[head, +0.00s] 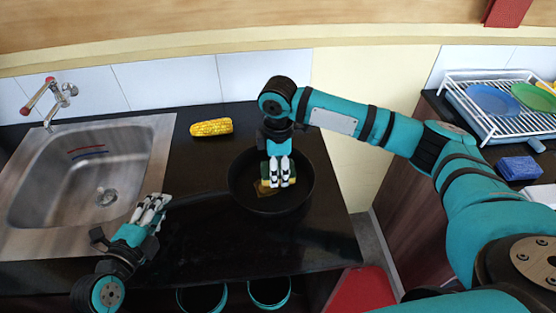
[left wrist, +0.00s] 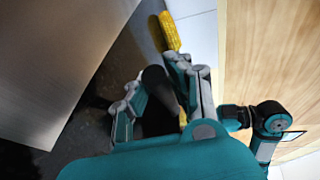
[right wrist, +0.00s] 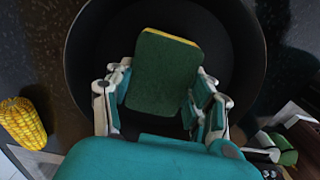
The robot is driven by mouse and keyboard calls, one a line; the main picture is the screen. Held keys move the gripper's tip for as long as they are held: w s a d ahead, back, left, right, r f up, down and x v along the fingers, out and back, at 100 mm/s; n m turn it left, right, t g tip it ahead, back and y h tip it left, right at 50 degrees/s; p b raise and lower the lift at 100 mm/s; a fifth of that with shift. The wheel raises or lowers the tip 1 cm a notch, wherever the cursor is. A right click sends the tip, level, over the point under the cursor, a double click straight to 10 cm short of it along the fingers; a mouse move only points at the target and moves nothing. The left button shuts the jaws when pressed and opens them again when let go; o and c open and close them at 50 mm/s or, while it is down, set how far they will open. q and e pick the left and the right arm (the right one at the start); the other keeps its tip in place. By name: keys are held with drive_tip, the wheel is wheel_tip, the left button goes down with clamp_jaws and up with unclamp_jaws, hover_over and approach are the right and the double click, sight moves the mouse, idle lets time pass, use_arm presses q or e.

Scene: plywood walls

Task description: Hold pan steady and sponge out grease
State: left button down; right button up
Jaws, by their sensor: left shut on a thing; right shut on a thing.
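A black frying pan (head: 300,201) sits on the dark counter, its handle (head: 200,197) pointing left toward the sink. My left gripper (head: 153,203) is shut on the handle near its end; the handle also shows between the fingers in the left wrist view (left wrist: 157,85). My right gripper (head: 278,181) is down inside the pan and shut on a sponge. The sponge (right wrist: 166,75) is green with a yellow layer, held between the fingers over the pan's floor. A brownish grease patch (head: 262,190) shows beside the sponge, partly hidden by the right gripper.
A steel sink (head: 35,205) with a tap (head: 60,97) lies at the left. A corn cob (head: 211,127) lies behind the pan. A dish rack (head: 500,125) with plates and a blue sponge (head: 519,168) are at the right, across a gap. The counter in front of the pan is clear.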

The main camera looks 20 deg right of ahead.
sight(263, 177)
drive_tip(key=shift+f, duration=0.6)
drive_tip(key=shift+w+a+f, duration=0.1)
drive_tip(key=shift+a+f, duration=0.05)
drive_tip(key=shift+a, duration=0.1)
drive_tip(key=shift+w+a, duration=0.3)
drive_tip(key=shift+a, duration=0.45)
drive_tip(key=shift+w+a, duration=0.25)
drive_tip(key=shift+a, duration=0.5)
drive_tip(key=shift+s+d+f, duration=0.1)
drive_tip(key=shift+s+d, duration=0.25)
drive_tip(key=shift+d, duration=0.55)
drive_tip(key=shift+s+d, duration=0.3)
drive_tip(key=shift+d, duration=0.6)
drive_tip(key=shift+s+a, duration=0.25)
drive_tip(key=shift+s, duration=0.3)
drive_tip(key=shift+s+a, duration=0.2)
drive_tip(key=shift+s, duration=0.3)
drive_tip(key=shift+w+a, duration=0.3)
drive_tip(key=shift+a, duration=0.6)
drive_tip(key=shift+w+a, duration=0.25)
drive_tip(key=shift+a, duration=0.65)
drive_tip(key=shift+s+d, duration=0.3)
drive_tip(key=shift+d, duration=0.45)
drive_tip(key=shift+s+d, duration=0.25)
drive_tip(key=shift+d, duration=0.5)
drive_tip(key=shift+d+r, duration=0.15)
drive_tip(key=shift+r, duration=0.45)
drive_tip(key=shift+d+r, duration=0.15)
drive_tip(key=shift+r, duration=3.3)
